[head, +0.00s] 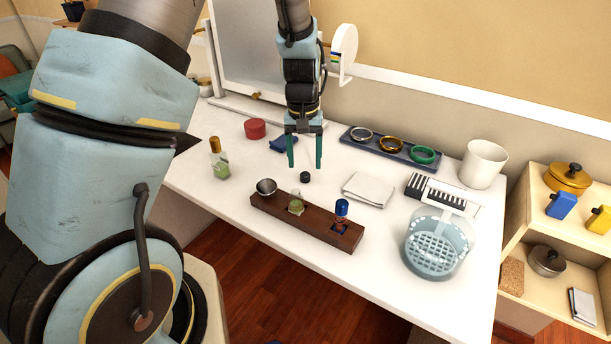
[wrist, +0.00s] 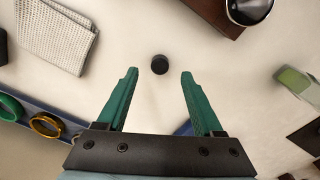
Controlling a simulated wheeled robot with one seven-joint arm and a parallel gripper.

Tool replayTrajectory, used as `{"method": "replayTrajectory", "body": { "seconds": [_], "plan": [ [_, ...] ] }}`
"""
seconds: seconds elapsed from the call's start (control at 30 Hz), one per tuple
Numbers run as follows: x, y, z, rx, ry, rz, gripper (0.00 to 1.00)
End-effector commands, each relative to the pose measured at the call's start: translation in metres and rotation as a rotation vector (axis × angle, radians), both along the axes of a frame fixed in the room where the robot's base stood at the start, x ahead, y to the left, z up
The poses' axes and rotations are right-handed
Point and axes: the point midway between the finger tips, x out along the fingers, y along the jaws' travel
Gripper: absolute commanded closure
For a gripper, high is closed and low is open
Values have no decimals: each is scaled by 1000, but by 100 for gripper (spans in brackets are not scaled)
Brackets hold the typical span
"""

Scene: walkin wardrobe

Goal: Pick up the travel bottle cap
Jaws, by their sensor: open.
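The travel bottle cap is most likely the small black round cap (head: 305,177) lying on the white table, just behind the brown wooden rack. In the wrist view the black cap (wrist: 160,64) sits beyond the fingertips, about midway between them sideways. My gripper (head: 305,165) has green fingers and points down above the table near the cap. In the wrist view my gripper (wrist: 159,72) is open with nothing between its fingers. A clear bottle (head: 296,203) with greenish liquid stands in the rack, its top without a visible cap.
The wooden rack (head: 345,238) also holds a metal cup (head: 266,187) and a blue-topped bottle (head: 341,210). A gold-capped bottle (head: 219,160) stands left, a folded cloth (head: 368,189) right. A blue tray (head: 352,139) of bangles lies behind.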

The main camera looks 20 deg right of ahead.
Motion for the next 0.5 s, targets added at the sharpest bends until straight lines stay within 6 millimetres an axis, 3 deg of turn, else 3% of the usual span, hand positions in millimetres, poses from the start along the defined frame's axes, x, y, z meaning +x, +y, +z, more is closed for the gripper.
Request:
{"method": "replayTrajectory", "body": {
  "seconds": [0.23, 0.5],
  "plan": [
    [0, -1, -32, 2, 2, 1, 32],
    [0, -1, -39, 0, 1, 1, 32]
  ]
}}
